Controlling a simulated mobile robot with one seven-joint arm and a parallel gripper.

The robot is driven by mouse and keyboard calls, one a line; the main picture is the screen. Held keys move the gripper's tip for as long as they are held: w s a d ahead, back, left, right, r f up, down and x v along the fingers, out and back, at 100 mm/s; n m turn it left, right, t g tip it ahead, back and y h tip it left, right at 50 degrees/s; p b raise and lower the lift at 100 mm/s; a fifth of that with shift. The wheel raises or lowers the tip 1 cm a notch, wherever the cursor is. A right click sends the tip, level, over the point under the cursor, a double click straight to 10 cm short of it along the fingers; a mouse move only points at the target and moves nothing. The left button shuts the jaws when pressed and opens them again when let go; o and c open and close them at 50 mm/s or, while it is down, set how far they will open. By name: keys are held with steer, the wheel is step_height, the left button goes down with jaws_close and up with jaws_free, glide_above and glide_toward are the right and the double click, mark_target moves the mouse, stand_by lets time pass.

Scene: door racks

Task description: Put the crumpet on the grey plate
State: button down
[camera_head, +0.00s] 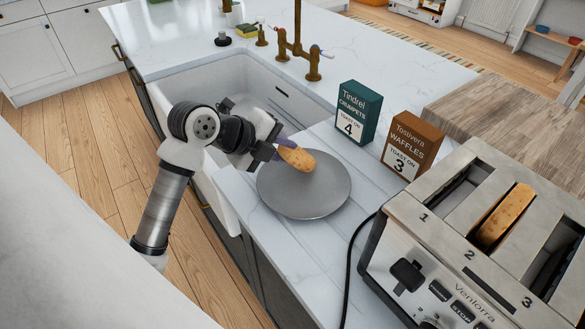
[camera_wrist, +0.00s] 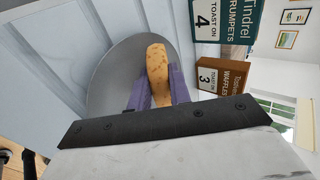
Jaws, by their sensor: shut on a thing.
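The crumpet (camera_head: 297,158) is a golden-brown bread piece, held above the left part of the grey plate (camera_head: 320,206). My gripper (camera_head: 284,149) is shut on it. In the wrist view the crumpet (camera_wrist: 157,68) stands between the purple fingers of my gripper (camera_wrist: 160,88), with the grey plate (camera_wrist: 105,76) behind it. The plate is flat on the white marble counter and its surface is bare. The gap between crumpet and plate is hard to judge.
A toaster (camera_head: 470,255) stands at the right with another bread piece (camera_head: 505,216) in slot 2. A green crumpets box (camera_head: 358,113) and a brown waffles box (camera_head: 412,143) stand behind the plate. A sink (camera_head: 215,85) with a brass tap (camera_head: 300,55) lies at the back left.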

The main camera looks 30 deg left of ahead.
steer(key=c, duration=1.5)
jaws_free()
steer(key=shift+o, duration=0.2)
steer(key=shift+r, duration=0.1)
steer(key=v, duration=0.8)
steer(key=shift+p, duration=0.3)
step_height(320, 180, up, 8)
steer(key=s+p, duration=0.2)
steer(key=p, duration=0.1)
steer(key=shift+a, duration=0.45)
steer(key=shift+s, duration=0.2)
